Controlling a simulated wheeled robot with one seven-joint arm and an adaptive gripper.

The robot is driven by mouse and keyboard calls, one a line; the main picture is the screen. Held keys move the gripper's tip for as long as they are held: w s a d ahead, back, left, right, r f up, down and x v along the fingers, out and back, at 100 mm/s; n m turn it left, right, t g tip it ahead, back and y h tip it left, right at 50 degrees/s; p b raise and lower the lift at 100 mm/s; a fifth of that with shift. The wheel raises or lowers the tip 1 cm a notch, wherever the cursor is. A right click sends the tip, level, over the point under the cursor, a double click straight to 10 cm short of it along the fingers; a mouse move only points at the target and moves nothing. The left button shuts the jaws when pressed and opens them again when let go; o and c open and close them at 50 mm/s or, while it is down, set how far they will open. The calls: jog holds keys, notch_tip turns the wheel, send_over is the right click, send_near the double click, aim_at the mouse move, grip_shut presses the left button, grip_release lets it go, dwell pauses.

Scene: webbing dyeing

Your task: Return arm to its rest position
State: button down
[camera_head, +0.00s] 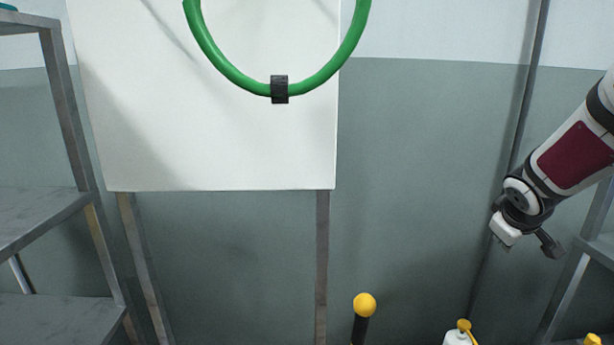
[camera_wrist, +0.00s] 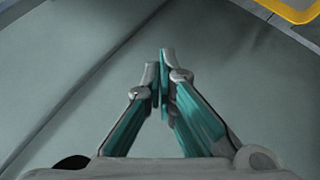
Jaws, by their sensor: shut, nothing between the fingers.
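My arm (camera_head: 572,155) reaches in from the right edge in the head view, slanting down to the left. The wrist end shows there beside the right shelf, apart from the white board and the green ring. In the wrist view my gripper (camera_wrist: 162,65) is shut, its fingertips close together with nothing between them. It hangs over a plain grey-green surface and touches nothing that I can see.
A white board (camera_head: 215,150) on metal legs carries a green ring (camera_head: 221,67) with a black clip (camera_head: 279,89). Metal shelves (camera_head: 45,215) stand left. A yellow-topped black post (camera_head: 364,305) and a white bottle (camera_head: 457,338) stand low. A yellow edge (camera_wrist: 292,10) shows upper right.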

jog(key=s+a+r+m+g+y, duration=0.1)
jog(key=s+a+g+y, duration=0.1)
jog(key=s+a, duration=0.85)
jog(key=s+a+r+m+g+y, duration=0.15)
jog(key=s+a, duration=0.35)
jog(key=s, duration=1)
jog(key=s+a+m+g+y, duration=0.1)
jog(key=s+a+g, duration=0.2)
jog(key=s+a, duration=0.7)
jog(key=s+d+r+t+p, duration=0.1)
jog(key=r+t+p, duration=0.1)
jog(key=r+p, duration=0.9)
jog(key=s+d+r+t+p, duration=0.1)
jog(key=d+r+t+p, duration=0.1)
jog(key=r+p, duration=0.8)
jog(key=v, duration=0.2)
jog(key=shift+r+p, duration=0.3)
jog(key=shift+p, duration=0.1)
jog(key=shift+d, duration=0.15)
